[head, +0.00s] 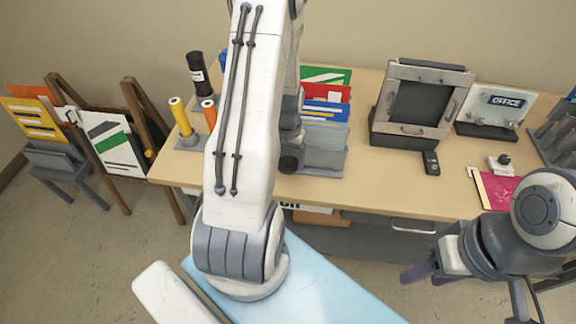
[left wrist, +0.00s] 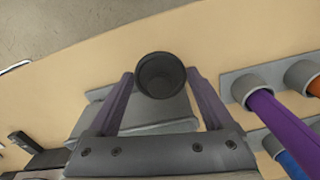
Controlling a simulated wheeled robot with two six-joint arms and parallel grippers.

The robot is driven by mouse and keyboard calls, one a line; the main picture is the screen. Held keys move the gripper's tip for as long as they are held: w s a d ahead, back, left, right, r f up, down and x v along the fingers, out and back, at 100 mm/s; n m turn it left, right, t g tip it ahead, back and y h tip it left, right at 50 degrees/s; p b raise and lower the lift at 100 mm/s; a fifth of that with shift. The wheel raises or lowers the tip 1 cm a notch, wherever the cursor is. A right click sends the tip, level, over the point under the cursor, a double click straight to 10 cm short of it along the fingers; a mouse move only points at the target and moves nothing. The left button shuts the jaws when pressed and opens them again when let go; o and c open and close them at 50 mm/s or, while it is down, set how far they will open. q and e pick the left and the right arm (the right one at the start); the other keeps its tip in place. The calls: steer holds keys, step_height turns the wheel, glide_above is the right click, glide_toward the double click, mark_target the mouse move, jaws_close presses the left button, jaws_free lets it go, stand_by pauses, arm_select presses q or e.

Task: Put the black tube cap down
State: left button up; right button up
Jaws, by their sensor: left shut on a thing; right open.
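The black tube cap (left wrist: 160,75) shows in the left wrist view as a round, hollow dark cup, its opening facing the camera. My left gripper (left wrist: 160,92) is shut on it, with a purple finger on each side. Below it lies a grey flat-sided holder (left wrist: 152,120); I cannot tell whether the cap touches it. In the head view my left arm hides most of that gripper; a dark round shape (head: 290,163) shows beside the arm, and I cannot tell if it is the cap. My right gripper (head: 428,272) is open and empty in front of the table's right part.
On the table (head: 375,186), a black labelled tube (head: 198,74) and yellow (head: 180,117) and orange tubes stand left of my arm. A grey holder with coloured folders (head: 325,110) is right of it. A grey framed machine (head: 420,100) stands further right.

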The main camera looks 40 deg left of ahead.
mark_target(288, 165)
arm_select(q)
steer(key=shift+f+p, duration=0.65)
steer(key=shift+f, duration=1.35)
steer(key=shift+w, duration=0.1)
steer(key=shift+f+b, duration=0.6)
steer(key=shift+f, duration=0.1)
steer(key=o, duration=1.1)
steer(key=shift+r, duration=0.15)
